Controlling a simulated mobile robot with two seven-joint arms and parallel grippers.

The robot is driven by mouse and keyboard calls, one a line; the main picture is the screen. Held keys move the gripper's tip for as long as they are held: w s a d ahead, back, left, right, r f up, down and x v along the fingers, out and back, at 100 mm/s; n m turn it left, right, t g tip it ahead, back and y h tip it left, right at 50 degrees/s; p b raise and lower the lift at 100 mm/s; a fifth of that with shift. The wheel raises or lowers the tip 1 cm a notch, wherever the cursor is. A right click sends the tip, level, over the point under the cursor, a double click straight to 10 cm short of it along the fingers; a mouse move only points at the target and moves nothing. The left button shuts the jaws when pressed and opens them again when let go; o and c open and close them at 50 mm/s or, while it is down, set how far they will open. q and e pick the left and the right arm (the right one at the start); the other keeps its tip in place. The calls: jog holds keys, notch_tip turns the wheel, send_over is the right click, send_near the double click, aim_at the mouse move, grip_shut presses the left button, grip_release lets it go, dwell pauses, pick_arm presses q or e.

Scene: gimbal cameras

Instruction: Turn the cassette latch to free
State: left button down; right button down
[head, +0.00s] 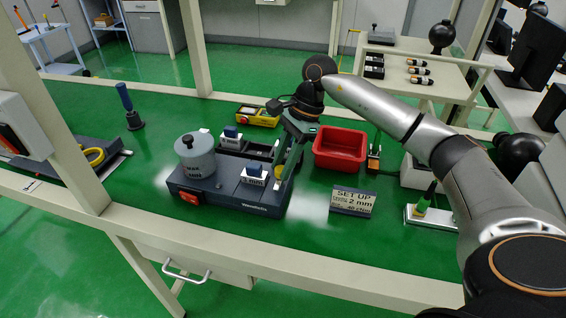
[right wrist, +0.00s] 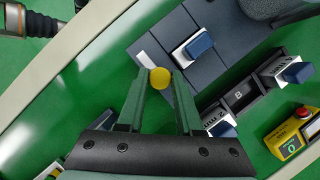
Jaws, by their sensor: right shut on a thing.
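The dark blue-grey device (head: 228,199) stands on the green bench, with a grey cylinder (head: 195,157) at its left end. A blue lever block on a white label (head: 254,173) sits on its right part, and it also shows in the right wrist view (right wrist: 197,46). My right gripper (right wrist: 160,84) has its green fingers closed around a round yellow knob (right wrist: 160,77) at the device's edge. In the head view the right gripper (head: 284,172) reaches down at the device's right end. I cannot tell whether the knob is the cassette latch. My left gripper is out of view.
A red bin (head: 340,150) stands right of the device. A sign reading 2 mm (head: 352,201) stands in front of it. A yellow box (head: 258,116) with a red button lies behind. A dark slotted tray (right wrist: 238,96) marked B lies beside the right fingers.

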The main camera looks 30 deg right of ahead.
jog(key=c, duration=0.8)
grip_release()
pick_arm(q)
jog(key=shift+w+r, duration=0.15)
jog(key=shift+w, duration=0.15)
pick_arm(e)
jog(key=shift+o, duration=1.1)
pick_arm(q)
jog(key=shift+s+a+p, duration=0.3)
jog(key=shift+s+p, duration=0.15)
pick_arm(e)
jog(key=v, duration=1.2)
jog(key=shift+r, duration=0.3)
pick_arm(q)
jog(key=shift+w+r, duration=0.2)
pick_arm(e)
jog(key=shift+f, duration=0.1)
